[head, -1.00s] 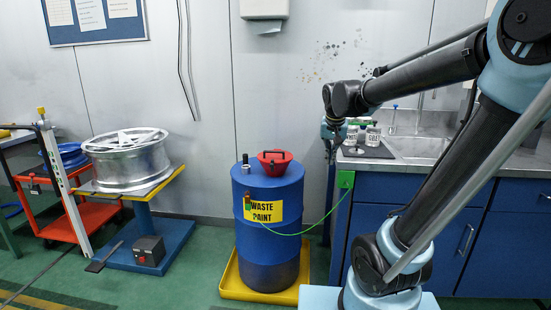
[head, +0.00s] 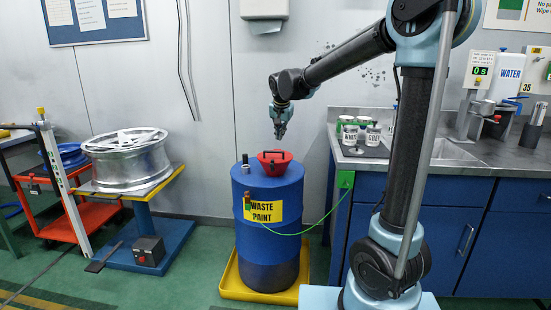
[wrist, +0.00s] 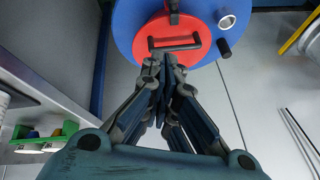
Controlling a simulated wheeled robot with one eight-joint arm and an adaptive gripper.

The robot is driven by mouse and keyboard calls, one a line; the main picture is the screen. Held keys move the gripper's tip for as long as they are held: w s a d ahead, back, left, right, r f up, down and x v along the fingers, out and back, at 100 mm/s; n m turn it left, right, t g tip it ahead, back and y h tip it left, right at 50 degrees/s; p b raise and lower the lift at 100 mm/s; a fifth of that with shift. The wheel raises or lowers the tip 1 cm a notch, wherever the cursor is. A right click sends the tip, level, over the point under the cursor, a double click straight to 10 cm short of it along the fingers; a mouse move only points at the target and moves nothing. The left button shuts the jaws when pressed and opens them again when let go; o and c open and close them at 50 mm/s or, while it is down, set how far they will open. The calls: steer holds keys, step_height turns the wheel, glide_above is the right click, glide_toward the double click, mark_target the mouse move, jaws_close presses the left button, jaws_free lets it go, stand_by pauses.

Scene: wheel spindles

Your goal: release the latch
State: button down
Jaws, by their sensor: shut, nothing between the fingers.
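A red round funnel lid (head: 275,158) sits on top of the blue waste paint drum (head: 267,188). In the wrist view the red lid (wrist: 200,22) carries a dark bar handle (wrist: 175,44), and a dark bracket (wrist: 173,14) that may be the latch sits at the top of the picture. My gripper (head: 280,133) is above the lid in the head view, pointing down, apart from it. In the wrist view my gripper's fingertips (wrist: 163,60) are together and empty, just below the handle in the picture. Whether the latch is fastened cannot be told.
A silver ring (wrist: 227,21) and a black knob (wrist: 223,47) sit beside the lid on the drum. A green cable (head: 318,222) runs from the drum to the counter (head: 400,180), which holds several jars. A wheel (head: 125,160) rests on a lift at left.

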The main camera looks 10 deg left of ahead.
steer(key=shift+w+a, duration=0.1)
steer(key=shift+a, duration=0.1)
glide_above(272, 166)
steer(key=w+d, duration=0.3)
steer(key=w, duration=0.2)
steer(key=f, duration=0.8)
steer(key=shift+s+a+f, duration=0.1)
steer(key=shift+a+f, duration=0.1)
steer(key=shift+s+a+f, duration=0.25)
steer(key=shift+s+f, duration=0.25)
steer(key=shift+f, duration=0.05)
steer(key=shift+s+a+f, duration=0.25)
steer(key=shift+s+f, duration=0.2)
steer(key=shift+f, duration=0.05)
steer(key=shift+s+a+f, duration=0.2)
steer(key=shift+s+f, duration=0.15)
steer(key=shift+s, duration=0.05)
steer(key=shift+s+d, duration=0.1)
